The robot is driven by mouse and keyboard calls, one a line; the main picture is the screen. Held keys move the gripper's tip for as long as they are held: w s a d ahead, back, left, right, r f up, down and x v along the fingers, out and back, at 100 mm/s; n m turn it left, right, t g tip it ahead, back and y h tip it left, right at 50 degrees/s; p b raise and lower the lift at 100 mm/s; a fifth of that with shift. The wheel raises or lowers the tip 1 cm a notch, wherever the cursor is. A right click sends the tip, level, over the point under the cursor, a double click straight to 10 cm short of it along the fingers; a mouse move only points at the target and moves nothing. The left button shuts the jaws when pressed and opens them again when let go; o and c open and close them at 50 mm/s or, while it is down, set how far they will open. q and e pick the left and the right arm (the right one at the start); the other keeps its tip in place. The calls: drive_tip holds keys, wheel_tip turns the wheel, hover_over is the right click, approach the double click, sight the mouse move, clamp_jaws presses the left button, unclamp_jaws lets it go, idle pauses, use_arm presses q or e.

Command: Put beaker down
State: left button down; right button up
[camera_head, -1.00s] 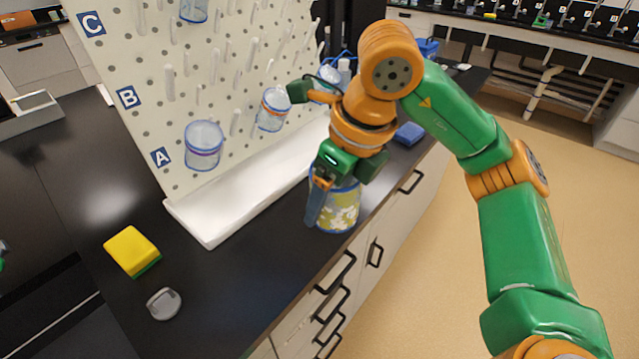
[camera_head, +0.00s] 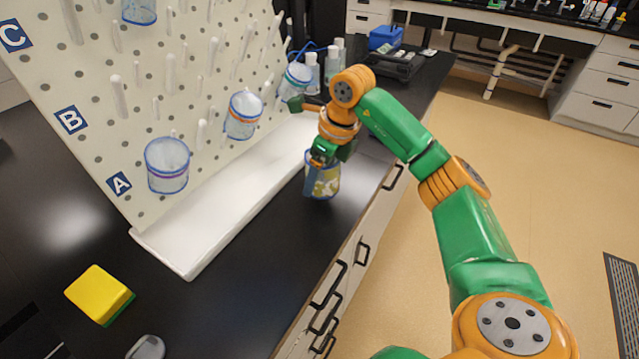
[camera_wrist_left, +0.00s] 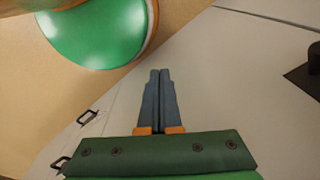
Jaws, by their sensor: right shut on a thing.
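The beaker (camera_head: 326,180) is a small vessel with a yellow-and-white pattern and a blue rim at its base. It is upright at the black counter's front part, right of the white drip tray (camera_head: 222,207). My right gripper (camera_head: 318,170) is shut on it from above, and the fingers hide part of its upper side. I cannot tell whether its base touches the counter or hangs just above it. My left gripper (camera_wrist_left: 159,78) shows only in the left wrist view. Its two fingers are together with nothing between them.
A pegboard (camera_head: 130,110) stands behind the tray, with several clear beakers on pegs, such as one by row A (camera_head: 167,166). A yellow sponge (camera_head: 99,293) and a grey object (camera_head: 147,348) lie front left. Bottles (camera_head: 333,66) and a blue box (camera_head: 385,38) stand farther back.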

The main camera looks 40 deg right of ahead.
sight(320, 187)
wheel_tip(320, 187, down, 3)
drive_tip(key=shift+d+f, duration=0.1)
drive_tip(key=shift+f, duration=0.05)
drive_tip(key=shift+f, duration=0.15)
drive_tip(key=o, duration=1.2)
drive_tip(key=shift+c, duration=0.2)
drive_tip(key=v, duration=1.2)
drive_tip(key=shift+r, duration=0.2)
